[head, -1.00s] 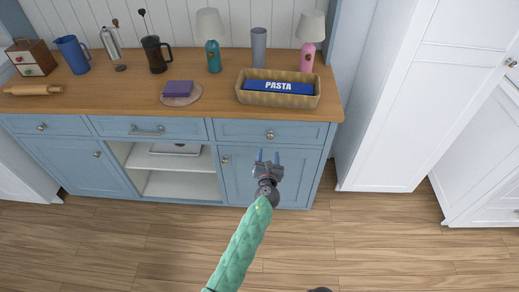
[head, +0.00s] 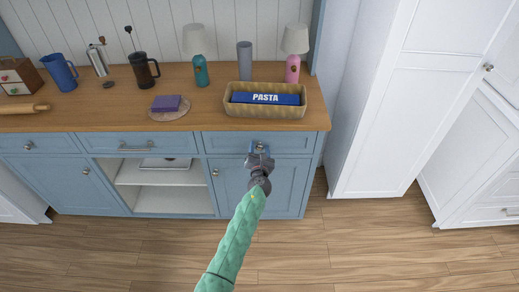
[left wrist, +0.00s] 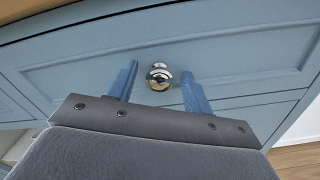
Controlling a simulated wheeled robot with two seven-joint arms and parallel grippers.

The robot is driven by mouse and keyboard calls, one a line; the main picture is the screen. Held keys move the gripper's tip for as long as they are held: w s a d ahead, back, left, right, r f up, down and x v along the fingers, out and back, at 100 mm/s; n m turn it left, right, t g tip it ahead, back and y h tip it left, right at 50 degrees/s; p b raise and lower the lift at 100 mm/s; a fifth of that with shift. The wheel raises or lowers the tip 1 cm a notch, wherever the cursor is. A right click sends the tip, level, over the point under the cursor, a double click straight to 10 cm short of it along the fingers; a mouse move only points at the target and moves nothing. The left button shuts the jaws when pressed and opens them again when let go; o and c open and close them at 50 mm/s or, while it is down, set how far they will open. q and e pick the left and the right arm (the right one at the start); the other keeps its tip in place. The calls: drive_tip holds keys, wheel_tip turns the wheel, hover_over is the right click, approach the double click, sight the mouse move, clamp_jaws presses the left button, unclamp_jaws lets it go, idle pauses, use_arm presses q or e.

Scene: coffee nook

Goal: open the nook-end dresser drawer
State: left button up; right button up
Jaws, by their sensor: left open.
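The blue dresser has a row of drawers under its wooden top. The right-hand drawer (head: 290,142), beside the tall white cabinet, is shut. Its round metal knob (left wrist: 159,77) shows clearly in the left wrist view. My left gripper (head: 259,150) is at the front of this drawer in the head view. In the left wrist view my left gripper (left wrist: 160,88) is open, with one blue finger on each side of the knob; a gap shows on both sides. My right gripper is not in view.
The dresser top (head: 200,110) carries a basket (head: 265,108) with a pasta box, two lamps and other items. A lower door (head: 285,185) is shut below the drawer. A white cabinet (head: 385,100) stands at the right. The wood floor in front is clear.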

use_arm(q)
drive_tip(key=shift+c, duration=0.4)
clamp_jaws()
drive_tip(key=shift+s, duration=0.65)
drive_tip(key=s+p, duration=0.3)
drive_tip(key=s, duration=2.8)
drive_tip(key=shift+s+p, duration=0.15)
drive_tip(key=shift+p, duration=0.2)
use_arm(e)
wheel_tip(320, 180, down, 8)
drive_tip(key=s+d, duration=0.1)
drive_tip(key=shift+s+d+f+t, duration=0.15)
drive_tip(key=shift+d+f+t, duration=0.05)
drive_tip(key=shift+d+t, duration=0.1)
